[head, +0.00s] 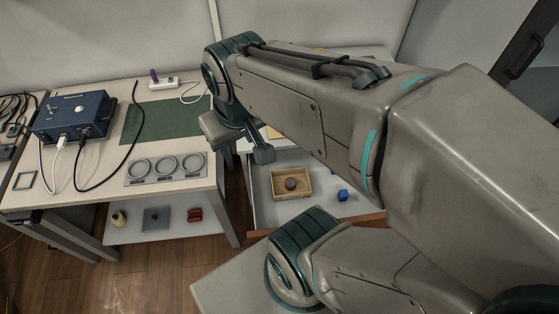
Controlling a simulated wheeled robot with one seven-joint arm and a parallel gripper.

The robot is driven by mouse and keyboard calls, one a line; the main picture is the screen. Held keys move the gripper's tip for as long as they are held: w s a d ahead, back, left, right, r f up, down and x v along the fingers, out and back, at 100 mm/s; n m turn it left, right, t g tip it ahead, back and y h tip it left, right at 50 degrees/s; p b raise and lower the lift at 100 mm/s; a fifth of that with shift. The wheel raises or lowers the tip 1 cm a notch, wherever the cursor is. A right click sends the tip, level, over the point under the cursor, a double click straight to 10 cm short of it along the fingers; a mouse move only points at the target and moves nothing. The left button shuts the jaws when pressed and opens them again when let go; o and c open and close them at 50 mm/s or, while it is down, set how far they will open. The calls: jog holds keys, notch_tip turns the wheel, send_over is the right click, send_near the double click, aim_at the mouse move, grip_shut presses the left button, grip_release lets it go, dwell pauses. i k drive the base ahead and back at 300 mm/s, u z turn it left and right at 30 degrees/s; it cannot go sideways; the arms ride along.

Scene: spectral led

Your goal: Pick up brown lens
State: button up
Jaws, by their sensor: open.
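A small round brown thing, which looks like the brown lens (291,184), lies inside a shallow tan tray (275,193). The tray sits on a light shelf or drawer surface (325,208) at the middle of the head view. My gripper (247,147) hangs at the end of my arm, above and to the left of the tray in the picture. It is open, and I see nothing held in it. It is apart from the lens. My arm hides part of the surface behind the tray.
A blue cube (342,195) lies right of the tray. The left table (75,190) bears a blue box (72,116) with cables, a green mat (166,121), a panel with three rings (166,168) and a power strip (164,84). Its lower shelf (175,225) holds small items.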

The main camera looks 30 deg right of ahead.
aim_at(290, 183)
jog(key=z, duration=0.35)
jog(key=k, duration=0.15)
jog(key=z, duration=0.5)
